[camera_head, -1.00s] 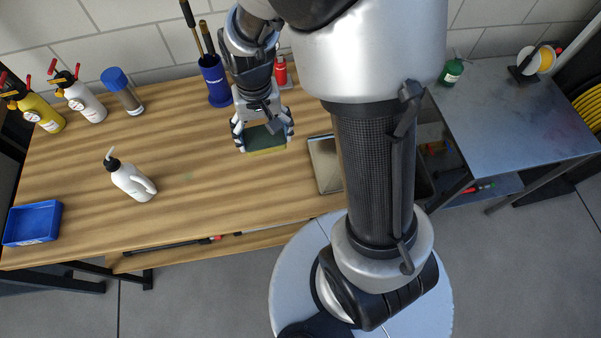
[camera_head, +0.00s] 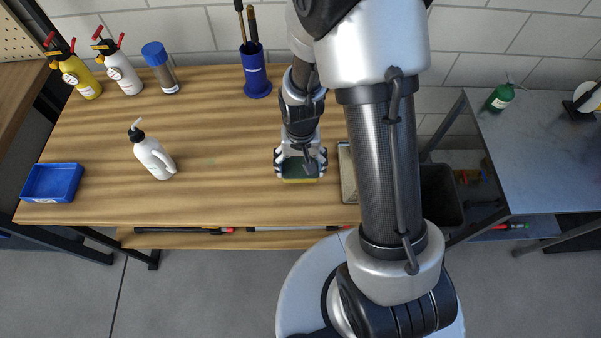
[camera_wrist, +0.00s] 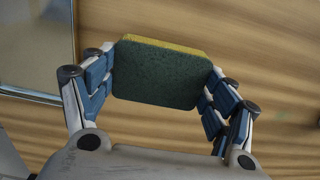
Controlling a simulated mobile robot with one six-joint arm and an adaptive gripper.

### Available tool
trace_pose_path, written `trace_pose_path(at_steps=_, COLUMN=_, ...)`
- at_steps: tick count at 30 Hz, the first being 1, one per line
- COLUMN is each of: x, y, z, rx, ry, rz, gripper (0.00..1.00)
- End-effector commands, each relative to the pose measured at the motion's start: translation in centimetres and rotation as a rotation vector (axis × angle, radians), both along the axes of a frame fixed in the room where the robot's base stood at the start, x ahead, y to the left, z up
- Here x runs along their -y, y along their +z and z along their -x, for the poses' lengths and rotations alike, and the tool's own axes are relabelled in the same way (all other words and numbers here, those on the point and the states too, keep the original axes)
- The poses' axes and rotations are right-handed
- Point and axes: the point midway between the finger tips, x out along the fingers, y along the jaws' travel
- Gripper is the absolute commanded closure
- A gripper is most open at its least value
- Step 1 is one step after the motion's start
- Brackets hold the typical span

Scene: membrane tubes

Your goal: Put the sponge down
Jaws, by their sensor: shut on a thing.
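The sponge (camera_head: 301,170) has a dark green face and a yellow side. My gripper (camera_head: 300,166) is shut on it, with a finger at each end of the sponge. The wrist view shows the sponge (camera_wrist: 158,75) between the blue-padded fingers of my gripper (camera_wrist: 160,85), green face toward the camera and yellow edge along the far side. The wooden bench (camera_head: 225,140) lies below the sponge. I cannot tell whether the sponge touches the wood or hangs a little above it.
A metal-rimmed tray (camera_head: 348,178) lies just right of the sponge, partly behind my arm; it shows in the wrist view (camera_wrist: 38,45). A white bottle (camera_head: 152,155), a blue bin (camera_head: 52,183) and a blue tube holder (camera_head: 255,72) stand elsewhere. Bare wood lies left of the sponge.

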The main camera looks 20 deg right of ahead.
Motion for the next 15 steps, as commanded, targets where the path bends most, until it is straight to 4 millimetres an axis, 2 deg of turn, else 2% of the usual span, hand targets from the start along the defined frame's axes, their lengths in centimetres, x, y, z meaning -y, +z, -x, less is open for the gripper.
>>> trace_pose_path(at_steps=7, x=0.0, y=-3.8, z=0.1, rx=-0.003, ry=0.0, rz=0.0, gripper=0.48)
trace_pose_path(at_steps=15, x=0.0, y=-3.8, z=0.0, rx=0.0, ry=0.0, rz=0.0, gripper=0.48)
